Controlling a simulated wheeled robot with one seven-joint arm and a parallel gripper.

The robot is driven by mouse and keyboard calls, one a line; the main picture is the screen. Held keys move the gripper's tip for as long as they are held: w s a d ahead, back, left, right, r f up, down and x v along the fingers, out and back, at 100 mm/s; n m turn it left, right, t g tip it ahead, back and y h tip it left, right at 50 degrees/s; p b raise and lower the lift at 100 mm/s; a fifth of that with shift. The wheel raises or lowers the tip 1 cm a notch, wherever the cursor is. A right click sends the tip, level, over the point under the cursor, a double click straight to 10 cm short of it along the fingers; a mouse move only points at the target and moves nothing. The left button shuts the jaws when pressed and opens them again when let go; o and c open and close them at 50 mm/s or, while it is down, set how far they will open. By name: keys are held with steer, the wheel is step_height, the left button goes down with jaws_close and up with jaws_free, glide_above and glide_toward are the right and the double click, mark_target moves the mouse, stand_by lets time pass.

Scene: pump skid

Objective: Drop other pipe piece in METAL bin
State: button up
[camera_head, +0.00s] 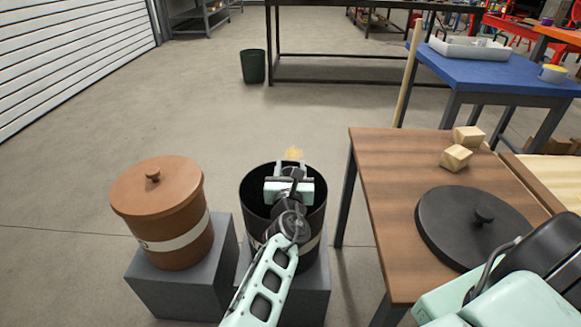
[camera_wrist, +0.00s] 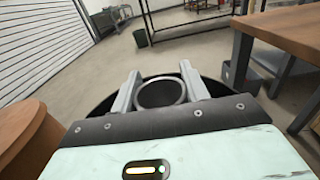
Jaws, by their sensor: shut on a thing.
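My gripper (camera_head: 290,166) is over the mouth of a black round bin (camera_head: 249,208) in the head view. In the wrist view its two grey fingers (camera_wrist: 160,74) are shut on a short grey pipe piece (camera_wrist: 161,105), seen as a ring. The dark bin (camera_wrist: 238,86) shows around and below the fingers. A pale band runs round the bin, its label unreadable, and its inside is mostly hidden by my arm. A small tan patch (camera_head: 294,153) shows beyond the fingertips; I cannot tell what it is.
A brown bin (camera_head: 160,215) with its lid on stands to the left. Both bins stand on grey blocks. A wooden table (camera_head: 385,190) at right holds a black lid (camera_head: 450,235) and two wooden blocks (camera_head: 456,158). A dark green bucket (camera_head: 253,66) stands farther back on open floor.

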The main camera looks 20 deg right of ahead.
steer(key=o, duration=1.1)
step_height(320, 180, up, 10)
steer(key=p, duration=0.3)
steer(key=shift+s+f, duration=0.1)
